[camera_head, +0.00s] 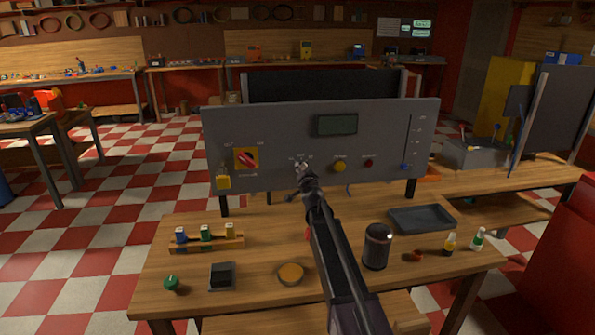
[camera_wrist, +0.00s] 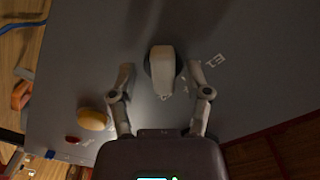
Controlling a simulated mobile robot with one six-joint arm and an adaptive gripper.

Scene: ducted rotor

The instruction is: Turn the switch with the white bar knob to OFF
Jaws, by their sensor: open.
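The white bar knob (camera_wrist: 162,68) sits on a dark round base on the grey panel (camera_wrist: 75,45). In the wrist view its bar runs nearly up and down, between my two fingertips. My gripper (camera_wrist: 161,66) is open, with one finger on each side of the knob and a visible gap to both. Small white labels stand beside the knob, too small to read. In the head view my gripper (camera_head: 303,175) is in front of the lower middle of the panel and mostly hides the knob.
The panel also bears a red rotary switch on a yellow plate (camera_head: 246,158), a yellow button (camera_head: 339,166), a red button (camera_head: 369,163), a blue slider (camera_head: 404,167) and a display (camera_head: 336,125). A dark canister (camera_head: 377,246) and a tray (camera_head: 423,218) stand on the bench below.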

